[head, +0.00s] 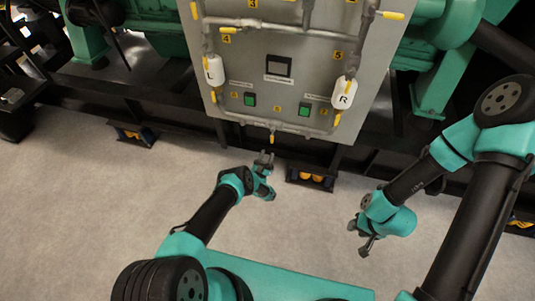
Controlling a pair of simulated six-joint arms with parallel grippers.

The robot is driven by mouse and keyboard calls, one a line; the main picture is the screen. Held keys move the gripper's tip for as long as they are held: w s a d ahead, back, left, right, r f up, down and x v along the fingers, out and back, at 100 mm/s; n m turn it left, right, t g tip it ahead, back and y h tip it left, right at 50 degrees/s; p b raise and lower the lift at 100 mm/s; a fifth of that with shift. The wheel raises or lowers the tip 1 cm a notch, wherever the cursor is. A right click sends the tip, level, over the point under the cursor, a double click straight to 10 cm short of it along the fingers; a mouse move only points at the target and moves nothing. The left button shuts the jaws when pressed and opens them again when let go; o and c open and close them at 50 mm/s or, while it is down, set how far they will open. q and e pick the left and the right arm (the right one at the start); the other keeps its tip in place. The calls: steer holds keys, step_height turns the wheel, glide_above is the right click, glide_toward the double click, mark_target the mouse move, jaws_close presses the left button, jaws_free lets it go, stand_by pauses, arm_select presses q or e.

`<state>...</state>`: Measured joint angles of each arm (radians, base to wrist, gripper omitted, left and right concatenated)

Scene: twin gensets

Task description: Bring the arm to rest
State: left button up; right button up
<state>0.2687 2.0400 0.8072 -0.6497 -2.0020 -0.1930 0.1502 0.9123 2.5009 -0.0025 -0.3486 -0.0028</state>
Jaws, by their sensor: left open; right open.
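My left gripper (264,159) is open and empty at the middle of the view. It is held in front of the lower edge of the grey panel (235,75), just below the yellow-handled valve (272,138) at the panel's bottom; I cannot tell how far apart they are. My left arm comes up from the lower left. My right gripper (359,237) is open and empty, low and to the right, over the pale floor (90,220). My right arm comes in bent from the right edge.
The panel carries grey pipes, several yellow handles, white cylinders L (214,70) and R (344,95), green buttons (250,99) and a small screen (278,66). Green machines (445,75) stand on a black frame behind. The floor in front is clear.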

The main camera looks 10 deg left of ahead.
arm_select(q)
steer(key=shift+w, duration=0.1)
steer(key=w+a+f+n+g+y, duration=0.1)
steer(key=w+a+n+g+y, duration=0.2)
steer(key=g, duration=0.5)
steer(key=s+a+r+g, duration=0.1)
steer(key=s+a+g, duration=0.3)
steer(key=s+g, duration=0.6)
steer(key=s+r+n+g, duration=0.1)
steer(key=s+r+g, duration=0.25)
steer(key=s, duration=0.65)
steer(key=s+r+n+g+h, duration=0.15)
steer(key=s+r, duration=0.35)
steer(key=s, duration=0.6)
steer(key=s+r+g, duration=0.3)
steer(key=s+r, duration=0.2)
steer(key=s, duration=0.5)
steer(key=w+d+r+m, duration=0.1)
steer(key=w+d+r, duration=0.2)
steer(key=w+r, duration=0.1)
steer(key=shift+m, duration=0.25)
